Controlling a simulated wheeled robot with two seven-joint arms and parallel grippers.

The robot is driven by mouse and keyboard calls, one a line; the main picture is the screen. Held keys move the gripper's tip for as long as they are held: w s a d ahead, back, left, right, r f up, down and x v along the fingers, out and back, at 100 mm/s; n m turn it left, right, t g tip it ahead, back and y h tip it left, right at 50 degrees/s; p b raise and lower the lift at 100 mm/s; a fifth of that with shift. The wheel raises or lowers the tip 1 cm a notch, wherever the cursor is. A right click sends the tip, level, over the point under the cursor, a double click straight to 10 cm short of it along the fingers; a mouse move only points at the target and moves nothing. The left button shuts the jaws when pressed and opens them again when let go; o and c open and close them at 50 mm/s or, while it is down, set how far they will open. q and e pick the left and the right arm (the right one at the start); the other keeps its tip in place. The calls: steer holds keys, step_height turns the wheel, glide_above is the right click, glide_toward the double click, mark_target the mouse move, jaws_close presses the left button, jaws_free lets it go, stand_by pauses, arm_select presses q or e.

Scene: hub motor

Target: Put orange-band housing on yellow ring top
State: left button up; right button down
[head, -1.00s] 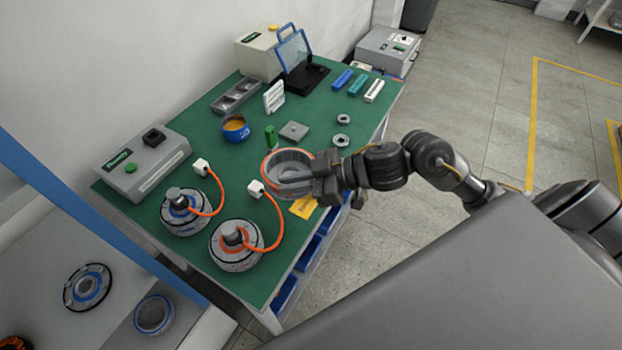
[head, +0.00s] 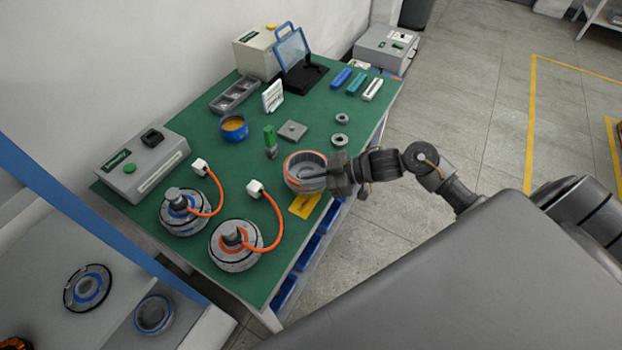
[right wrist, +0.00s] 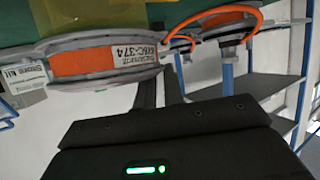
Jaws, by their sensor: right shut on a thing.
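The orange-band housing (head: 292,174) is a grey open ring with an orange stripe, at the front right of the green table. My right gripper (head: 330,177) is shut on its right-hand wall. In the right wrist view the housing (right wrist: 85,62) shows its orange band and a white printed label, with the dark fingers (right wrist: 162,82) at its edge. Whether it touches the surface below is unclear. A yellow card (head: 304,206) with dark print lies just in front of it; I see no clear yellow ring. My left gripper is out of view.
Two hub motors (head: 234,246) with orange cables stand at the front left. A green-topped tool (head: 270,142), a square grey plate (head: 292,131) and a blue pot (head: 234,128) are behind the housing. A grey control box (head: 140,165) lines the left edge.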

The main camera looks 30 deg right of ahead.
steer(key=shift+f, duration=0.3)
steer(key=c, duration=1.5)
jaws_free()
steer(key=b+v, duration=0.2)
steer(key=v, duration=1)
